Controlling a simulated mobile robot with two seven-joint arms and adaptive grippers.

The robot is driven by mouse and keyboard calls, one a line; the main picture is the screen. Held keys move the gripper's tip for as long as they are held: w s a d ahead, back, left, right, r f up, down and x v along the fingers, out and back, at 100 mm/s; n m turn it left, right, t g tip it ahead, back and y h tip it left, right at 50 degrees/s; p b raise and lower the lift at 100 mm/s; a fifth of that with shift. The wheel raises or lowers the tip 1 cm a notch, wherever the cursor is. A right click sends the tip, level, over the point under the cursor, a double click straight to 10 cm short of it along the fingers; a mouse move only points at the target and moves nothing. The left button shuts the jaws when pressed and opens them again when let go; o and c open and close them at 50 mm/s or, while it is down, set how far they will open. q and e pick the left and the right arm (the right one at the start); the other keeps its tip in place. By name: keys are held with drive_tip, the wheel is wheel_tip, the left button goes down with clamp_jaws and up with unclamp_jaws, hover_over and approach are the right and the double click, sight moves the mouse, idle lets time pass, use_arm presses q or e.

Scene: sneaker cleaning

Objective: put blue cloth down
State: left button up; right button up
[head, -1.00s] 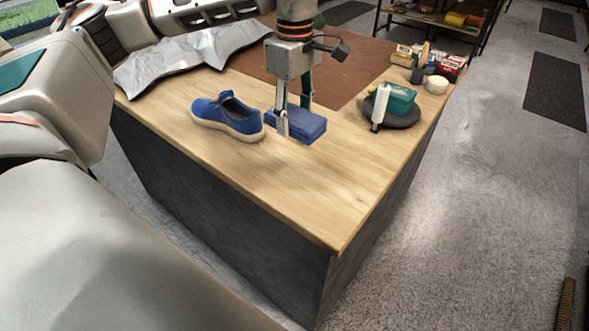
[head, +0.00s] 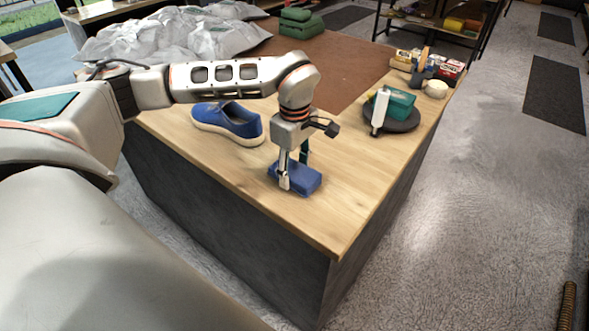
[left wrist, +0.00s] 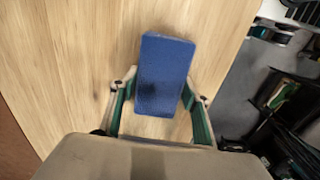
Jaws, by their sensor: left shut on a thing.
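The blue cloth (head: 301,180) is a folded block at the front part of the wooden table (head: 330,222). My left gripper (head: 291,181) points down with its fingers around the cloth, shut on it. In the left wrist view the cloth (left wrist: 164,75) lies between the two fingers of the gripper (left wrist: 160,108), with bare wood around it. The cloth is at or just above the tabletop; I cannot tell if it touches. My right gripper is not in view.
A blue sneaker (head: 228,122) stands on the table left of the gripper. A dark round tray (head: 402,122) with a teal box (head: 398,101) and a white bottle (head: 380,110) is at the right. Crumpled silver sheets (head: 175,35) lie at the back left. Bare wood surrounds the cloth.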

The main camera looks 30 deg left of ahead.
sight(295, 170)
use_arm(q)
drive_tip(key=shift+f, duration=0.15)
drive_tip(key=o, duration=1.1)
wheel_tip(295, 170, up, 12)
drive_tip(key=shift+r, duration=0.2)
